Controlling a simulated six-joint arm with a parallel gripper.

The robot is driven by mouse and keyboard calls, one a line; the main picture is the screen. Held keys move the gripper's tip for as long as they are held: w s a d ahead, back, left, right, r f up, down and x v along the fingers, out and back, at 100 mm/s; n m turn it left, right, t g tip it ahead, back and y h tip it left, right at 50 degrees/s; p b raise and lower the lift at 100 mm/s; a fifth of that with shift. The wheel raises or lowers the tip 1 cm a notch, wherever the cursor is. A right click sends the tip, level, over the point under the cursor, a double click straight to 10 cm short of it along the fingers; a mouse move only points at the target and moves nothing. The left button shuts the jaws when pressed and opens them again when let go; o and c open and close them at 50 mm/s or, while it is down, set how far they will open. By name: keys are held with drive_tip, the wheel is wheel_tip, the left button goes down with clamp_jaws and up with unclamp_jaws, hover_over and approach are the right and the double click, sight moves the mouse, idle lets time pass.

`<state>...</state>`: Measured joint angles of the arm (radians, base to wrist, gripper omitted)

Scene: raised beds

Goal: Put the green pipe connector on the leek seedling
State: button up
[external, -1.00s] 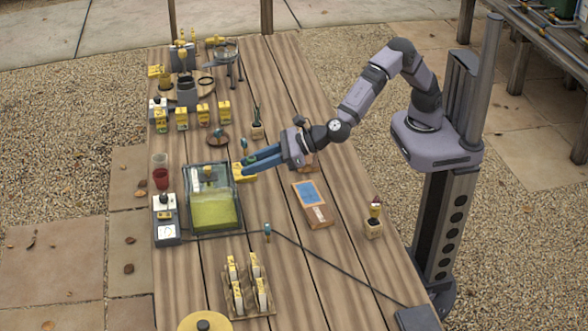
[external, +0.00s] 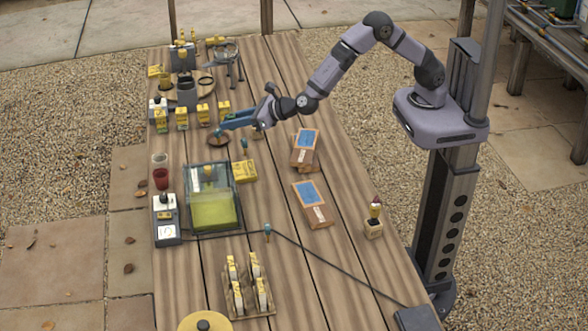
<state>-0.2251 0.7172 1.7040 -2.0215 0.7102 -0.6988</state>
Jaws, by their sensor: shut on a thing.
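I cannot tell which plant is the leek seedling.
A glass tank with yellow-green contents (external: 212,211) stands in front of the saucer, a yellow block (external: 244,171) beside it. Two blue-topped wooden boxes (external: 313,204) lie to the right. A wooden rack of labelled pieces (external: 249,297) and a cable (external: 330,265) are nearer.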

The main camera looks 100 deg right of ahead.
drive_tip(key=s+d+f+m+g+h+p, duration=0.1)
drive_tip(key=s+d+m+h, duration=0.1)
drive_tip(key=d, duration=0.4)
drive_tip(key=s+d+m+g+h+p, duration=0.1)
drive_tip(key=s+d+m+g+p, duration=0.1)
drive_tip(key=s+d, duration=0.3)
drive_tip(key=s+d+f+m+g+h+p, duration=0.1)
drive_tip(key=s+d+m+g+h, duration=0.1)
drive_tip(key=d, duration=0.6)
drive_tip(key=shift+s+d+f+m+h, duration=0.3)
drive_tip(key=shift+s+f+m, duration=0.1)
drive_tip(key=shift+s, duration=0.35)
drive_tip(key=shift+p, duration=0.3)
drive_tip(key=shift+f+p, duration=1.55)
drive_tip(key=shift+f, duration=3.4)
drive_tip(key=shift+f, duration=0.2)
